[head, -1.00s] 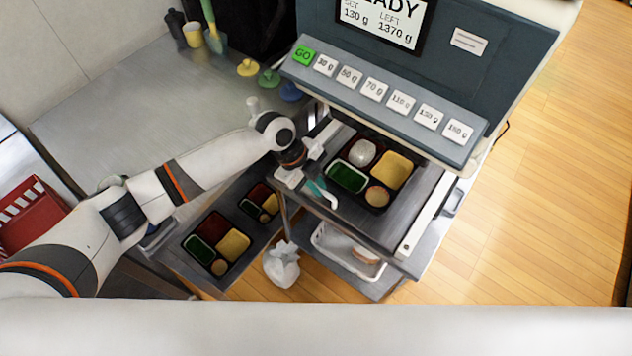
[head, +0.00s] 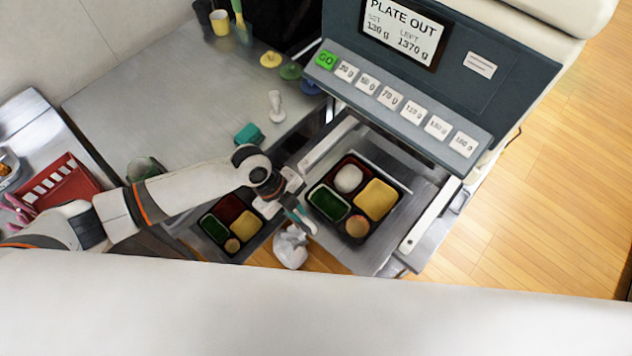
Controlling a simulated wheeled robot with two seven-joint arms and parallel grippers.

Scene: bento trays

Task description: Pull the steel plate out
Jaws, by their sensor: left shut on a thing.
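The steel plate (head: 338,247) is slid out at the front of the machine (head: 470,85). A black bento tray (head: 338,224) lies on it, with a white mound, green, yellow and tan compartments. My left gripper (head: 301,219) is at the plate's left front edge, with teal fingertips. It is shut on the plate; the exact grip point is small and partly hidden by my wrist. The machine's screen (head: 402,30) reads PLATE OUT, 130 g set and 1370 g left. My right gripper is not in view.
A second bento tray (head: 249,240) sits to the left, below my forearm. A white crumpled bag (head: 291,247) is under the plate's left side. The steel counter (head: 150,100) carries a teal block (head: 248,134) and a white upright piece (head: 276,106). Wooden floor (head: 540,220) is clear at right.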

